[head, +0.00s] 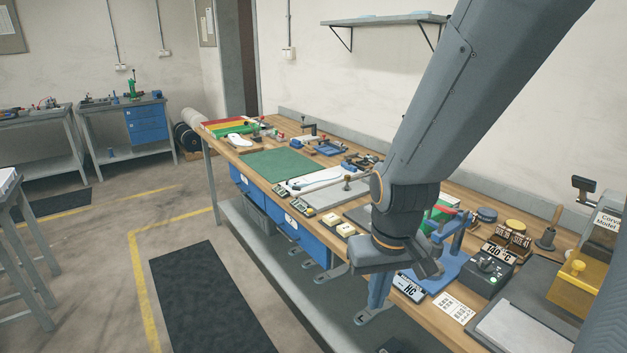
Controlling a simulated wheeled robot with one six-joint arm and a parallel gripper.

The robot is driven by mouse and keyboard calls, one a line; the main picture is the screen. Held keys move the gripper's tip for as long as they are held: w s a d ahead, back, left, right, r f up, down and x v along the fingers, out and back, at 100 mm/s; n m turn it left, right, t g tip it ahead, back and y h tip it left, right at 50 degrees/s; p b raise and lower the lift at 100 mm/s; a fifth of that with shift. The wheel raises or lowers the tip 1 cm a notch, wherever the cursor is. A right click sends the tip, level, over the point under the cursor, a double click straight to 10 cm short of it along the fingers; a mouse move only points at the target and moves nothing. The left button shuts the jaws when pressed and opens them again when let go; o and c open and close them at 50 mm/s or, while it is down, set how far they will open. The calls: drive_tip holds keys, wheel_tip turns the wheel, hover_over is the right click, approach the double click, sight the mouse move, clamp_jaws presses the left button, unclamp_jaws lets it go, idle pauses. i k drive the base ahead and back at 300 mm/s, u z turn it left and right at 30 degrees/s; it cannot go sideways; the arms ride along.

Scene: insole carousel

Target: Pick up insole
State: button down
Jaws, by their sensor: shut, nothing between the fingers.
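A white insole shape (237,141) lies near the far left end of the wooden bench, by the coloured sheets. My arm comes down from the upper right. My gripper (378,292) hangs at the bench's front edge, well to the right of and nearer than both shapes. It is shut and empty.
The wooden bench top (262,184) holds a green mat (275,162), small yellow blocks (331,219), a blue press (452,262), a control box (490,268) and a yellow fixture (577,290). Blue drawers (309,240) hang under it. A dark floor mat (208,300) lies in open floor.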

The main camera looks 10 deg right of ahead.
sight(306, 182)
drive_tip(key=k, duration=1)
drive_tip(key=u, duration=0.55)
drive_tip(key=i, duration=0.55)
drive_tip(key=u, duration=0.6)
drive_tip(key=i, duration=1.7)
drive_tip(key=z, duration=0.3)
drive_tip(key=i, duration=0.9)
drive_tip(key=z, duration=1.55)
drive_tip(key=i, duration=0.65)
drive_tip(key=z, duration=0.7)
